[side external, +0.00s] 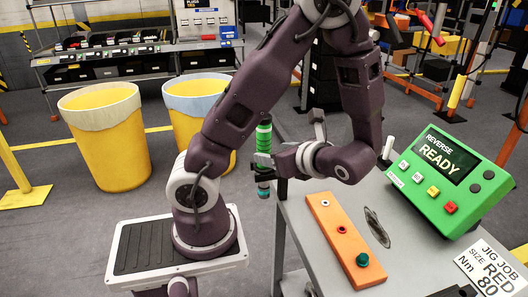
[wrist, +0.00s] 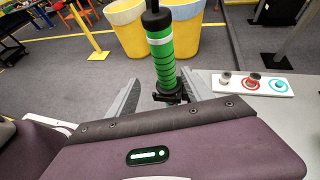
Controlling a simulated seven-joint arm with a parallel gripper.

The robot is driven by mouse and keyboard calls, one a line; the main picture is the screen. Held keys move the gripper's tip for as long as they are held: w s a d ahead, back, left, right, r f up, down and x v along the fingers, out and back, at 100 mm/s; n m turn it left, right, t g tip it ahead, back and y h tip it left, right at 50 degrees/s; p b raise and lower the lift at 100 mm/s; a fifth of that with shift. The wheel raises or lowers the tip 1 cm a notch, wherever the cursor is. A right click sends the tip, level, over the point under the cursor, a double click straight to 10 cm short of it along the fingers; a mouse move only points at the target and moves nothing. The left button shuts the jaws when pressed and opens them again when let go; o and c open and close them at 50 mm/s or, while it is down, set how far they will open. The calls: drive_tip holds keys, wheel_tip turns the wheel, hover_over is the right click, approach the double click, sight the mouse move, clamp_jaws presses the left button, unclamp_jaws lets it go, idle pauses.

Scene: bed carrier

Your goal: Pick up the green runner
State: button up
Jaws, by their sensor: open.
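The green runner (side external: 264,138) is an upright cylindrical tool with a green body and dark bands, held at the table's left edge by what looks like a dark holder. In the wrist view the green runner (wrist: 162,48) stands ahead of my palm, with a black top and a dark bracket (wrist: 170,97) at its lower end. My gripper (wrist: 163,90) is open, one grey finger on each side of the runner. In the side view my gripper (side external: 268,160) is level with the runner's middle. Whether a finger touches it cannot be told.
A green control box (side external: 440,170) reads "REVERSE READY". A sign (side external: 488,268) reads "JIG JOB SIZE RED Nm 80". Yellow bins (side external: 108,145) stand behind.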

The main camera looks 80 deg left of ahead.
sight(267, 148)
drive_tip(key=shift+w+a+f+m+y, duration=0.2)
drive_tip(key=shift+w+a+m+y, duration=0.1)
drive_tip(key=shift+a+m+y, duration=0.1)
drive_tip(key=x, duration=0.7)
drive_tip(key=shift+w+r, duration=0.1)
drive_tip(key=shift+r, duration=0.05)
clamp_jaws()
drive_tip(key=shift+r, duration=0.1)
idle(0.7)
